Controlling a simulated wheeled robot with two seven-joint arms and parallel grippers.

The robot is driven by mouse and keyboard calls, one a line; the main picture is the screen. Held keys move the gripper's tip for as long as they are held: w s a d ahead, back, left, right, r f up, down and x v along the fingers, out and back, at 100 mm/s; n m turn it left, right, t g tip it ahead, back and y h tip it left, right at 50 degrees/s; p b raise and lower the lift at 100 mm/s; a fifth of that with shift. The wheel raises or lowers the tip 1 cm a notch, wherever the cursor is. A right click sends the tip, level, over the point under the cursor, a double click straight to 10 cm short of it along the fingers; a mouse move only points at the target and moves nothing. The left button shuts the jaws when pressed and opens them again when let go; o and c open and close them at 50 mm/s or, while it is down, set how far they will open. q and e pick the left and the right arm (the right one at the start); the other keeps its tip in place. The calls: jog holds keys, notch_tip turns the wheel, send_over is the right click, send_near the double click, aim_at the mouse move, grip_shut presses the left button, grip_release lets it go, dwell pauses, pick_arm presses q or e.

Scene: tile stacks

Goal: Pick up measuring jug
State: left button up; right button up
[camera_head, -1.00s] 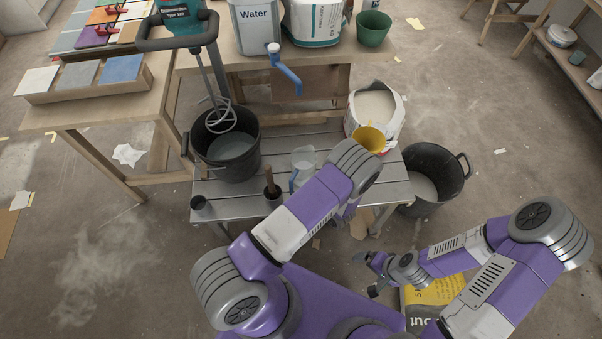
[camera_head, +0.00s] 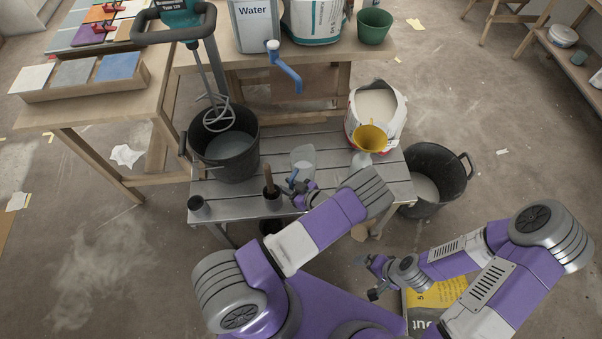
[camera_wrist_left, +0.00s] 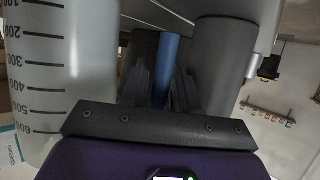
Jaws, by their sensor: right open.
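The clear measuring jug (camera_head: 303,157) with a blue handle stands upright on the grey slatted bench. In the left wrist view its marked wall (camera_wrist_left: 45,75) fills the left side, and its blue handle (camera_wrist_left: 166,65) shows upright between my fingers. My left gripper (camera_head: 294,184) is at the handle, on the near side of the jug. Its fingers (camera_wrist_left: 164,90) look open around the handle; contact is not clear. My right gripper (camera_head: 369,275) is open and empty, low at the right, away from the bench.

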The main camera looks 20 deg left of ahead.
pick_arm(q)
jog(key=shift+a, duration=0.15)
grip_shut()
jog(key=shift+r, duration=0.15)
notch_tip(320, 180, up, 10)
jog(key=p, duration=0.3)
jog(key=shift+w+f, duration=0.15)
jog(key=shift+f, duration=0.05)
dwell(0.7)
